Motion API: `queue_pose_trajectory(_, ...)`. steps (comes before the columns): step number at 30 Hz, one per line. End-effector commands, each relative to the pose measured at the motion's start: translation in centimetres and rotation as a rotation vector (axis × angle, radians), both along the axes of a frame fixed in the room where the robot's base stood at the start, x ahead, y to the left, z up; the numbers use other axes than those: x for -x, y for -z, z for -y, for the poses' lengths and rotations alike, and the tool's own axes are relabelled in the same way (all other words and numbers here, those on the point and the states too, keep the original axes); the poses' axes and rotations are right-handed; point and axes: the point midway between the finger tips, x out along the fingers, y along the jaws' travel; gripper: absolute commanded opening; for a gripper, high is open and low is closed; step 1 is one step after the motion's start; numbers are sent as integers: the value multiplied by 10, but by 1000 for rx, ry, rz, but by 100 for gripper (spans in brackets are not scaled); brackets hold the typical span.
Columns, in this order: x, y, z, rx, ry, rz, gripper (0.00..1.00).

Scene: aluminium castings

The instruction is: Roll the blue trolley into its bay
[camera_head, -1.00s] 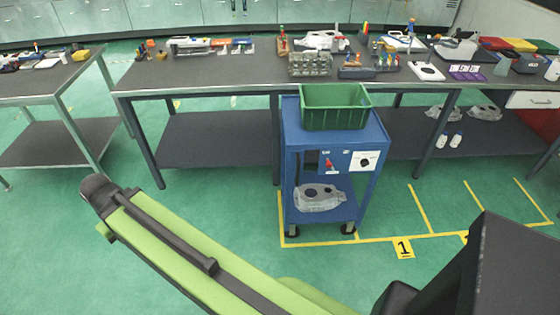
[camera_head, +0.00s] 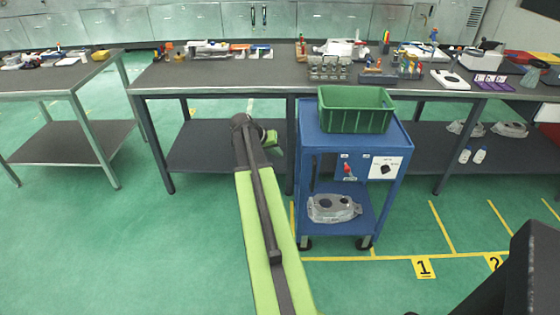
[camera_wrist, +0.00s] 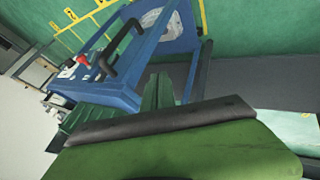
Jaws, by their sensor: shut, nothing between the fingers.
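The blue trolley (camera_head: 345,138) stands upright on the floor in front of the dark bench. A green crate (camera_head: 355,118) sits on its top and a grey casting (camera_head: 333,208) lies on its lower shelf. Yellow lines (camera_head: 440,225) mark bays on the floor; the trolley's front wheels are just behind the front line. My gripper (camera_head: 274,143) is shut and empty, just left of the trolley's upper part. In the wrist view the shut fingers (camera_wrist: 158,85) are beside the trolley (camera_wrist: 110,92), near its black handle (camera_wrist: 124,52). Whether they touch it is unclear.
Behind the trolley runs a long bench (camera_head: 225,75) holding tools and castings. A second bench (camera_head: 60,78) stands at left. Yellow number plates 1 (camera_head: 424,267) and 2 (camera_head: 493,262) lie along the front line. The green floor at left is clear.

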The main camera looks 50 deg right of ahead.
Motion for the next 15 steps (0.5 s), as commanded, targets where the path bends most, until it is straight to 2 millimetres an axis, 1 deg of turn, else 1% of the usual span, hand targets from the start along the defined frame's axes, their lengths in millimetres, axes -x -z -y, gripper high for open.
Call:
queue_pose_trajectory(1,2,19,8,0,2,0,0)
queue_pose_trajectory(6,8,51,29,-2,2,0,0)
queue_pose_trajectory(10,11,72,44,-1,1,1,0)
queue_pose_trajectory(11,15,69,47,-2,1,1,0)
queue_pose_trajectory(12,23,63,51,-2,2,0,0)
queue_pose_trajectory(15,35,62,58,-2,0,0,0)
